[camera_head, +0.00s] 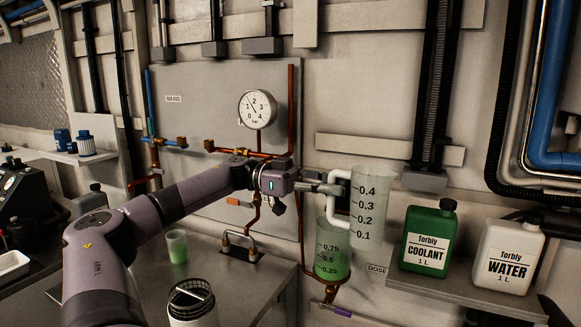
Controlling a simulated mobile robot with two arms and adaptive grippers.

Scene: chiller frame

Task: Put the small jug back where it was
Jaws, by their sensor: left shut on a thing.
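The small jug (372,208) is a clear, pale measuring jug with marks from 0.1 to 0.4 and a white handle on its left side. It is roughly upright in the air in front of the wall. My left gripper (328,187) comes in from the left and is shut on the jug's handle. The jug looks faintly green, and I cannot tell whether it holds liquid. A larger clear vessel (331,248) marked 0.25 to 0.75, with green liquid in it, is just below and left of the jug. My right gripper is out of view.
A green coolant bottle (428,238) and a white water bottle (506,257) stand on the right shelf (452,288). A cup with green liquid (177,247) and a white canister (193,304) stand on the metal bench (240,282). Copper pipes and a gauge (257,109) are behind my arm.

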